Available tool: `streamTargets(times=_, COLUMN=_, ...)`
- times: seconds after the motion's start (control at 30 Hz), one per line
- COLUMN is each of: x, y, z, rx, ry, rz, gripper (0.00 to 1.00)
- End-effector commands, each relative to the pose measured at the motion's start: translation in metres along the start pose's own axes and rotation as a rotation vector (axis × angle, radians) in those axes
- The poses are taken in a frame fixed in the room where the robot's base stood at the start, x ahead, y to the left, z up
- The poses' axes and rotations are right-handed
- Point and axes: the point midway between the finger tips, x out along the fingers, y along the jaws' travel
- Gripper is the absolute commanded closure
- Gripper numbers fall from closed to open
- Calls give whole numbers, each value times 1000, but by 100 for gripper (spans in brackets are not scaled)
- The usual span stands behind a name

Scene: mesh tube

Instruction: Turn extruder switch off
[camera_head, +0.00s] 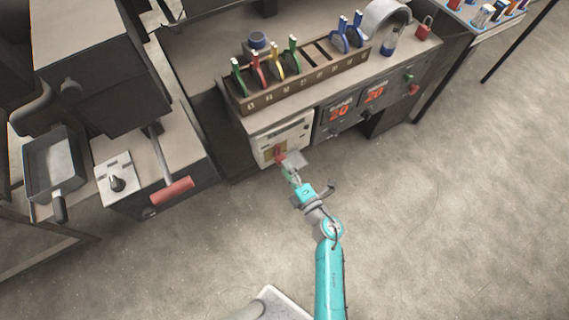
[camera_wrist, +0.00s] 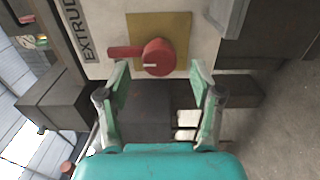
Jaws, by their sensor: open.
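The extruder switch is a red rotary knob with a handle (camera_wrist: 155,57) on a yellow plate (camera_wrist: 172,25), set in a pale panel with partly visible "EXTRUD" lettering. In the wrist view the handle points left and a white mark shows on the knob. In the head view the red switch (camera_head: 280,155) sits low on the bench front, partly hidden by my gripper. My gripper (camera_wrist: 158,78) is open, with one green finger at each side of the knob. The left fingertip is close to the handle; I cannot tell whether it touches.
Two panels with orange "20" displays (camera_head: 340,111) are right of the switch panel. A rack (camera_head: 300,84) with coloured-handled tools stands on the bench above. At left is a machine with a red-gripped lever (camera_head: 172,191). Open floor (camera_head: 430,220) lies at right.

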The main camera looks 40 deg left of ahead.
Motion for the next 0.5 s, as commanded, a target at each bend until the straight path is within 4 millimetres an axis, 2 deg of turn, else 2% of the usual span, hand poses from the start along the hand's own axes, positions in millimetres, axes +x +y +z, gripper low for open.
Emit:
streamTargets(times=0.1, x=-26, y=-1, z=1, rx=0, ry=-4, rz=-1, gripper=34)
streamTargets(times=0.3, x=-64, y=-1, z=1, rx=0, ry=-4, rz=-1, gripper=34)
streamTargets(times=0.5, x=-88, y=-1, z=0, rx=1, ry=-2, rz=-1, gripper=34)
